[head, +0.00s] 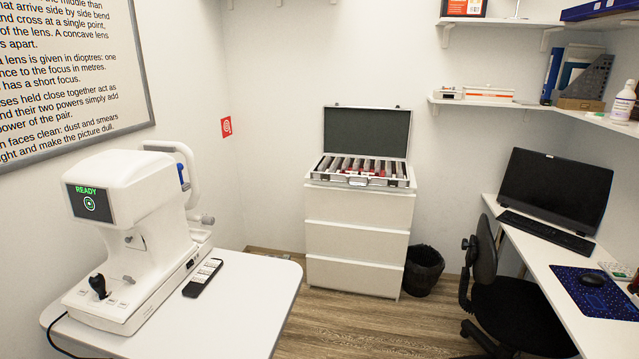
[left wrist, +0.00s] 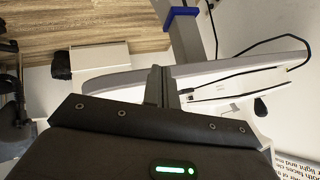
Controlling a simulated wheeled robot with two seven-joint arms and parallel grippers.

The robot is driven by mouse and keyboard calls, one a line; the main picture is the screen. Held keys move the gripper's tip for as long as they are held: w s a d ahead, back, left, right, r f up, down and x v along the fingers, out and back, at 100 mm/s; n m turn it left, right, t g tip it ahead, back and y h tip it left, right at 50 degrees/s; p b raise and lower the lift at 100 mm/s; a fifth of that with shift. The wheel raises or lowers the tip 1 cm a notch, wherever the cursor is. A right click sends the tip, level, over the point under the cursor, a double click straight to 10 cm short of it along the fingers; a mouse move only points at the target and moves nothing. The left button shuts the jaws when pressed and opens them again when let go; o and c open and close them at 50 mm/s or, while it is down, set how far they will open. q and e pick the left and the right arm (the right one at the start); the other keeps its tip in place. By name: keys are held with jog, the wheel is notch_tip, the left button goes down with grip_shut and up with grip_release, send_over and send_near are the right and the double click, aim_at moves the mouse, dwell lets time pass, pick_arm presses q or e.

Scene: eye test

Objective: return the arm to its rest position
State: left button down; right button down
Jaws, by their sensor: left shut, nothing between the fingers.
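My left gripper (left wrist: 161,72) shows in the left wrist view with its two dark fingers together and nothing between them. Its fingers point toward a white table (left wrist: 120,84), whose edge lies behind the fingertips in that picture. I cannot tell how far apart they are. Neither arm shows in the head view. My right gripper is in no view.
A drawer cabinet (head: 357,245) holds an open lens case (head: 365,130). An office chair (head: 510,315) stands by the desk (head: 545,275). Floor between is clear.

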pick_arm(q)
jog(key=s+d+r+g+h, duration=0.1)
jog(key=s+d+g, duration=0.25)
jog(key=s, duration=0.65)
jog(key=s+d+r+g+h, duration=0.15)
jog(key=s+d, duration=0.35)
jog(key=s, duration=0.5)
notch_tip(320, 180, down, 27)
jog(key=s+g, duration=0.1)
jog(key=g, duration=0.1)
jog(key=s+a+f+g+b, duration=0.1)
jog(key=s+a+f, duration=0.2)
jog(key=s+f, duration=1.3)
jog(key=shift+s, duration=0.3)
